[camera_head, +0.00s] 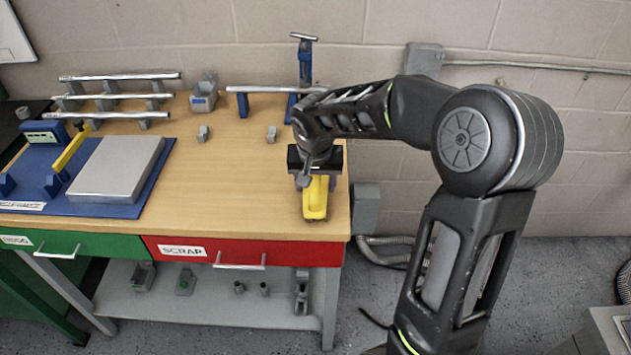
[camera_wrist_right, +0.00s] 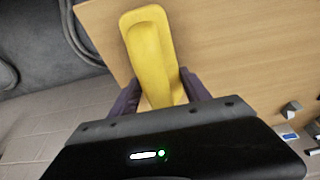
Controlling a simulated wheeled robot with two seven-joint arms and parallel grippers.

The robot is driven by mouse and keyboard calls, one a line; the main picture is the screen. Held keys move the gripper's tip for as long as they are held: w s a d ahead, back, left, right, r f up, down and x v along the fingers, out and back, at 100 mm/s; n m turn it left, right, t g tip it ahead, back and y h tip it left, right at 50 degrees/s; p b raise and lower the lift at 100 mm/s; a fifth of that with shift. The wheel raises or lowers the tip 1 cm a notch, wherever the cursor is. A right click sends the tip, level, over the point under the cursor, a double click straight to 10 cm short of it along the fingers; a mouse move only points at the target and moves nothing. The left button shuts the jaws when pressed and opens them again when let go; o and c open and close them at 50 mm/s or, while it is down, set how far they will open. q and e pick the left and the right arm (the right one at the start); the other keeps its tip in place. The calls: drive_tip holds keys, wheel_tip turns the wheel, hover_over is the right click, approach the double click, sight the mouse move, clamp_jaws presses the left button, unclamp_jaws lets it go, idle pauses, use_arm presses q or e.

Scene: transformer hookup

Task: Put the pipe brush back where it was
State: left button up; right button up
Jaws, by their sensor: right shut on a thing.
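My right gripper (camera_head: 316,181) is over the right front corner of the wooden table. It is shut on a yellow, long piece with a rounded end (camera_head: 317,203), which I take for the pipe brush; no bristles show. In the right wrist view the yellow piece (camera_wrist_right: 148,40) sits between the two dark fingers of the gripper (camera_wrist_right: 160,92), its rounded end pointing away from the wrist. I cannot tell whether it touches the tabletop. My left gripper is not in view.
The wooden table (camera_head: 225,190) is clear left of the gripper. A blue mat with a grey plate (camera_head: 117,168) lies at left. Metal pipes rest on racks (camera_head: 120,97) at back left, and another pipe (camera_head: 262,90) lies on blue supports. A red drawer (camera_head: 300,254) is below.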

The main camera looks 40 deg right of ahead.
drive_tip(key=shift+f, duration=0.15)
drive_tip(key=o, duration=1.5)
drive_tip(key=shift+c, duration=0.2)
drive_tip(key=shift+r, duration=0.35)
drive_tip(key=b+v, duration=0.1)
drive_tip(key=v, duration=1)
drive_tip(key=shift+s+a+r, duration=0.1)
drive_tip(key=shift+r, duration=0.25)
